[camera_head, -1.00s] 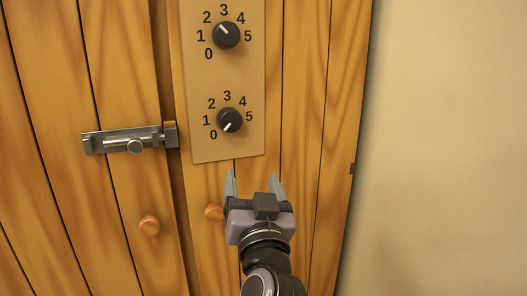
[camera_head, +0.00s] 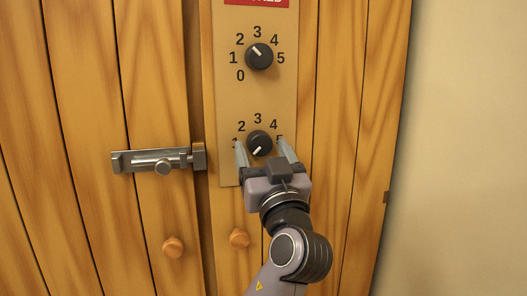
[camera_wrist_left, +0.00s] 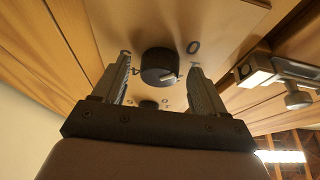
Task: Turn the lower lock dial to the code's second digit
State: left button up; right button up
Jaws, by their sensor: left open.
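The lower lock dial (camera_head: 260,143) is a round black knob with a white line on a tan panel (camera_head: 228,108). Its line points down and left, towards where 0 stood earlier. My left gripper (camera_head: 262,148) is open, with one finger on each side of this dial in the picture. The left wrist view shows the dial (camera_wrist_left: 160,65) between the open fingers, with a gap on each side. The fingers and gripper cover the 5 partly and the 0. The upper dial (camera_head: 259,57) has its line up and left, between 2 and 3. My right gripper is out of view.
A metal slide bolt (camera_head: 158,161) sits on the planks left of the panel. A red sign (camera_head: 256,2) is cut off at the top. The plain wall (camera_head: 460,150) lies right.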

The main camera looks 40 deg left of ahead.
pick_arm(q)
jog(key=shift+c, duration=0.3)
jog(key=c, duration=1)
